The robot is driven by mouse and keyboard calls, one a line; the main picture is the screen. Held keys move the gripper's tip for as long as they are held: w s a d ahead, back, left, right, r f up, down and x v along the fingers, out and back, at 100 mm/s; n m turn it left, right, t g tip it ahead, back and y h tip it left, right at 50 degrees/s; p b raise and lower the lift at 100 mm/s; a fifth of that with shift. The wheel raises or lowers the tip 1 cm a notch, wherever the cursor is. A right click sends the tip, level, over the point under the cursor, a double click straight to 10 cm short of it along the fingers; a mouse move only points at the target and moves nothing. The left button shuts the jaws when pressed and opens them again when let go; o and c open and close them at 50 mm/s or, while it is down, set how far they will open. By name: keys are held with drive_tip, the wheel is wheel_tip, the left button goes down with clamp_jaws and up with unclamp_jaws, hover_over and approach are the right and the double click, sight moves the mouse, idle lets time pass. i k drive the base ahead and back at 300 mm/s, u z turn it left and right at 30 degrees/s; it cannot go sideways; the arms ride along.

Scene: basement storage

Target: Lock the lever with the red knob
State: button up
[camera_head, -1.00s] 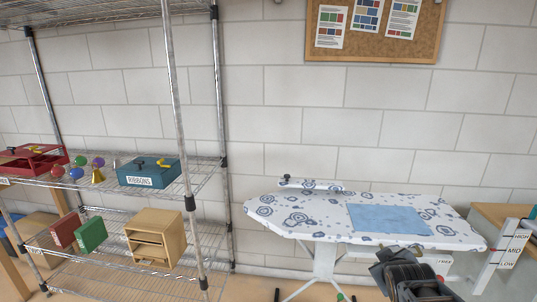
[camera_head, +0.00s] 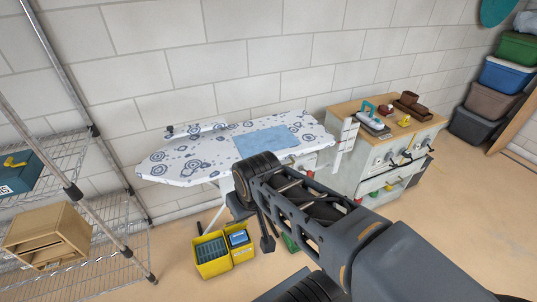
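The ironing board (camera_head: 190,163) has a white cover with blue circles and stands against the wall. A small red spot (camera_head: 311,173), perhaps the red knob, shows under its right end, right of my arm. The lever under it is too small to make out. A white upright scale plate (camera_head: 347,135) stands at the board's right end. My gripper (camera_head: 254,226) hangs at the end of my dark arm, in front of the board and apart from it. I see nothing held, but its fingers are not clear. My arm hides part of the board's underside.
A wooden-topped cabinet (camera_head: 350,107) with an iron (camera_head: 372,118) stands at right. Yellow bins (camera_head: 212,268) sit on the floor below the board. A wire shelf (camera_head: 110,215) stands at left. Stacked storage boxes (camera_head: 492,105) are at far right. The floor at right is open.

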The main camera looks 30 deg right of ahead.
sight(310, 173)
drive_tip(key=k, duration=1.3)
drive_tip(key=z, duration=0.75)
drive_tip(key=i, duration=1.35)
drive_tip(key=u, duration=0.75)
